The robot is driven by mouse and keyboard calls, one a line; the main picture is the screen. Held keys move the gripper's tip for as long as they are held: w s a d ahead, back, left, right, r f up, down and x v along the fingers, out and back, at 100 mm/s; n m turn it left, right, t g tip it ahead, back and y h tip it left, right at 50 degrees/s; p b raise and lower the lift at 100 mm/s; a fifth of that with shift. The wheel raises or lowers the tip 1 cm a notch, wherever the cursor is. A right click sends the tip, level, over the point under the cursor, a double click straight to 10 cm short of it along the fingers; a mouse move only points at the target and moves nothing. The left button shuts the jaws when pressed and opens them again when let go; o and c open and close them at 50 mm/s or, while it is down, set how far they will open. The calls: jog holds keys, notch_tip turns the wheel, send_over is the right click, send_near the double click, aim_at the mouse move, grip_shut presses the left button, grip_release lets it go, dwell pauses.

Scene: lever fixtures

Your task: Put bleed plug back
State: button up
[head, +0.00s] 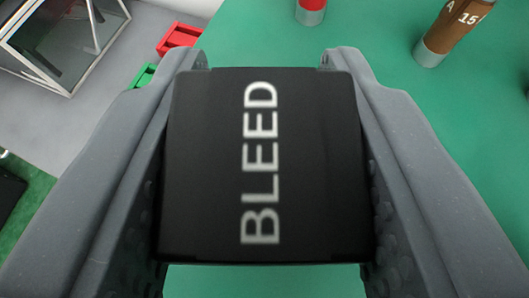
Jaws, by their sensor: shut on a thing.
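The bleed plug (310,165) is a black block with the white word BLEED running up its face. It fills the middle of the head view, close to the camera. My gripper (264,62) has a grey finger on each side of the plug and is shut on it. The plug hides most of what lies straight ahead. No socket for the plug can be made out.
A green surface (265,30) lies behind the plug. A red-topped cylinder (311,10) and a brown cylinder marked 15 (446,32) stand on it. A glass-sided box (66,40), a red block (178,39) and a green block (143,75) are at upper left.

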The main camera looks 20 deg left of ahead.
notch_tip(320, 180, down, 2)
jog(key=shift+f+b, duration=0.15)
jog(key=shift+b, duration=0.15)
jog(key=o, duration=1.1)
jog(key=shift+c, duration=0.2)
